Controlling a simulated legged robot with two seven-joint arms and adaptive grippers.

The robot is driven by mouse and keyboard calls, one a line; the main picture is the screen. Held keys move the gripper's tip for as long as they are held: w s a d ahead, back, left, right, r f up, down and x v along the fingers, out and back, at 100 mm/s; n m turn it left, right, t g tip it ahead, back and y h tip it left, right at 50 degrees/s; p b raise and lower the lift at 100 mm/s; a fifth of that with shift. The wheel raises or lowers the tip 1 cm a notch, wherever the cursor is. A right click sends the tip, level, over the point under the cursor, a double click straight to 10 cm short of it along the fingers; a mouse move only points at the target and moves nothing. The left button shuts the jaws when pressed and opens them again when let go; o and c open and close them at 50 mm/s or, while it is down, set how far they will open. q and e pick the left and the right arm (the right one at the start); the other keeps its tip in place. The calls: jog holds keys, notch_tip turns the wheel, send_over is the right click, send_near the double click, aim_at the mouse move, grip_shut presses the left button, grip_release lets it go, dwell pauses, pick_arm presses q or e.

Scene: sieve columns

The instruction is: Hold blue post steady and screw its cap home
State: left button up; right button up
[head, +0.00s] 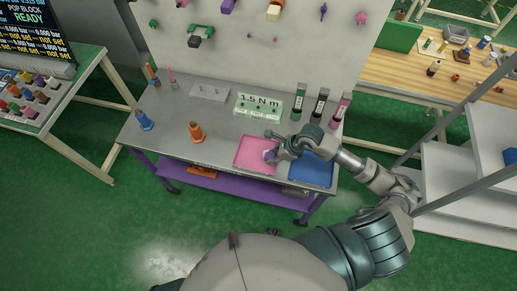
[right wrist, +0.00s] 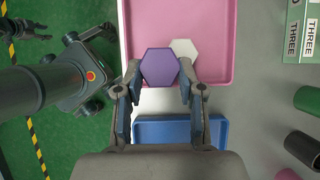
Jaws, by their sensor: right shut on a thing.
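The blue post (head: 146,120) stands upright near the left end of the grey table (head: 218,113). My right gripper (head: 271,156) is over the pink tray (head: 250,141), well to the right of the blue post. In the right wrist view, its two fingers (right wrist: 160,84) are shut on a purple hexagonal cap (right wrist: 160,64), one on each side. A white hexagonal piece (right wrist: 187,48) shows partly behind the purple cap, over the pink tray. My left gripper cannot be made out.
An orange post (head: 196,132) stands between the blue post and the pink tray. A blue tray (head: 312,172) lies right of the pink one. A green sign (head: 260,103) and several coloured tubes stand behind the trays. Table space around the orange post is clear.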

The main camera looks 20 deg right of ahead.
jog(key=s+d, duration=0.3)
jog(key=shift+s+d+r, duration=0.1)
jog(key=shift+s+d, duration=0.15)
jog(key=shift+s, duration=0.1)
jog(key=shift+s+d+r+b, duration=0.15)
jog(key=shift+s+d+b, duration=0.2)
jog(key=shift+d, duration=0.15)
pick_arm(q)
jog(key=shift+w+d+r, duration=0.15)
jog(key=shift+w+d, duration=0.1)
jog(key=shift+w, duration=0.35)
jog(key=shift+w+d+r, duration=0.1)
jog(key=shift+w+d, duration=0.1)
jog(key=shift+w, duration=0.4)
pick_arm(e)
jog(key=shift+a, duration=0.1)
pick_arm(q)
jog(key=shift+a, duration=0.1)
pick_arm(e)
jog(key=shift+a, duration=0.15)
pick_arm(q)
jog(key=shift+f, duration=0.1)
